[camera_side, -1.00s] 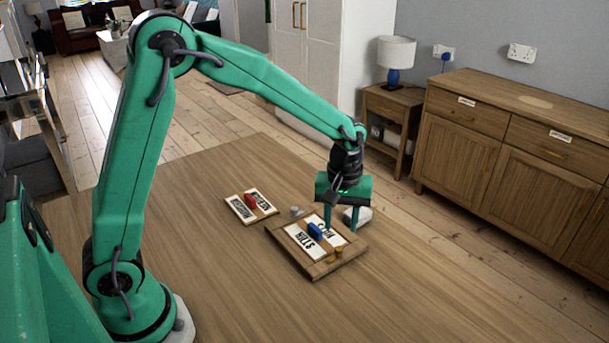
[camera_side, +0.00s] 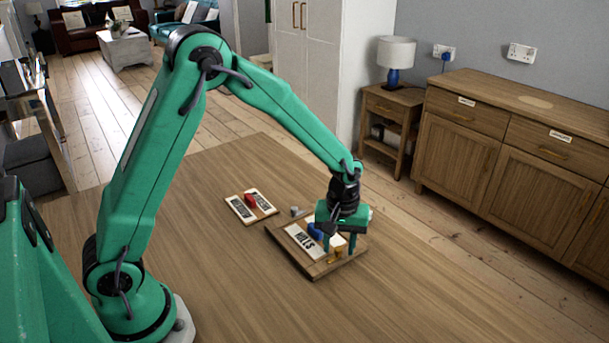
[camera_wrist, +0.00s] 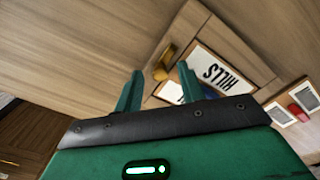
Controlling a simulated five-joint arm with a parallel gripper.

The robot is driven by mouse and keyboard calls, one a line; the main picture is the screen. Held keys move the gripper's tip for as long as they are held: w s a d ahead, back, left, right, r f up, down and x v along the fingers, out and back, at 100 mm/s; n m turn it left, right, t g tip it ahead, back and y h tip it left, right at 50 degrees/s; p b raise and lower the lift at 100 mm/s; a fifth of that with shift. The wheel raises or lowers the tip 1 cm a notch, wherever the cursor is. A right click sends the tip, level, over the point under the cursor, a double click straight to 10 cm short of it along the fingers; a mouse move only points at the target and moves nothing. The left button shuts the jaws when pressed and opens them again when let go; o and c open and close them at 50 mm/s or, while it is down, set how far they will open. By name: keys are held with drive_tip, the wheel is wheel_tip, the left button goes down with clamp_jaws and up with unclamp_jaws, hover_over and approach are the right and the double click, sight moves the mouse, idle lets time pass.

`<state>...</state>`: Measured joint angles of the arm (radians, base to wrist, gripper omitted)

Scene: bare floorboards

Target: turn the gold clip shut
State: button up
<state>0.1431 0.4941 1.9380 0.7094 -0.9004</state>
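The gold clip (camera_side: 337,253) sits at the near right edge of a wooden board (camera_side: 320,270) on the wood surface. It also shows in the wrist view (camera_wrist: 165,62), between my two fingertips in the picture. My gripper (camera_side: 338,250) is open and points down over the board's right part. Its fingers (camera_wrist: 160,72) are apart with nothing held between them. One finger overlaps the clip in the side view, so I cannot tell whether they touch. White lettered cards (camera_side: 304,242) lie on the board, partly hidden by my gripper.
A blue clip (camera_side: 315,231) sits on the board, close to my gripper. A grey piece (camera_side: 295,211) is at the board's far left corner. Another pair of white cards with a red clip (camera_side: 250,201) lies farther left. The surface in front is clear.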

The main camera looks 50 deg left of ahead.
drive_tip(key=shift+f, duration=0.4)
drive_tip(key=shift+c, duration=0.2)
clamp_jaws()
